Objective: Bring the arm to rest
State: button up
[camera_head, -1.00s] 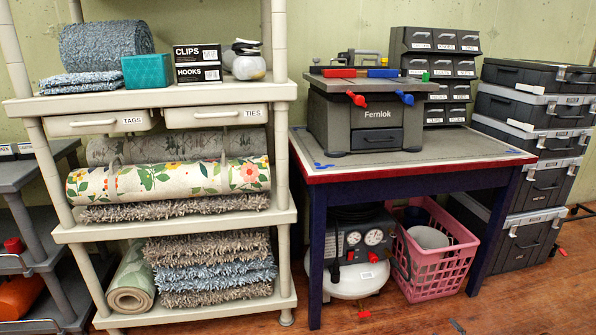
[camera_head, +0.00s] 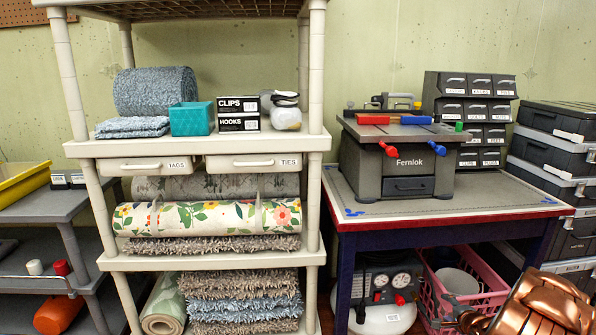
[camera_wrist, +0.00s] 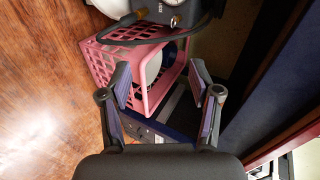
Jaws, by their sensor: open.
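My gripper (camera_wrist: 158,82) is open in the wrist view, its two dark fingers spread apart with nothing between them. Beyond the fingers is the pink crate (camera_wrist: 102,62), which I cannot tell to be near or touching. A copper-coloured part of my arm (camera_head: 540,305) shows at the lower right of the head view. My gripper itself is not seen in the head view.
A workbench (camera_head: 455,205) carries the Fernlok machine (camera_head: 395,165) and grey drawers (camera_head: 478,110). Below it are a compressor (camera_head: 378,290) and the pink crate. A beige shelf (camera_head: 225,142) stands left, black cases (camera_head: 560,150) right. Bare wooden floor (camera_wrist: 40,90) shows in the wrist view.

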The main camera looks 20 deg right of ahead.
jog(key=w+a+r+n+g+p, duration=0.2)
jog(key=a+r+n+p, duration=0.15)
jog(key=a+r, duration=0.45)
jog(key=w+a+r+n+g+p, duration=0.2)
jog(key=a+r+p, duration=0.25)
jog(key=r, duration=0.65)
jog(key=s+a+r+n+g+p, duration=0.2)
jog(key=s+a+r+n+p, duration=0.1)
jog(key=a+r, duration=0.45)
jog(key=s+a+r+n+g+p, duration=0.1)
jog(key=s+a+r+n+p, duration=0.15)
jog(key=a+r, duration=0.45)
jog(key=s+a+r+n+g+y+p, duration=0.2)
jog(key=s+a+r+n+p, duration=0.3)
jog(key=s+a, duration=0.8)
jog(key=s+a+r+n+g+y+p, duration=0.2)
jog(key=s+a+r+n+g+p, duration=0.2)
jog(key=s+a+r+p, duration=0.3)
jog(key=s+a+r+n, duration=0.1)
jog(key=s+a+r, duration=0.4)
jog(key=s, duration=0.5)
jog(key=shift+a, duration=0.9)
jog(key=shift+s, duration=0.1)
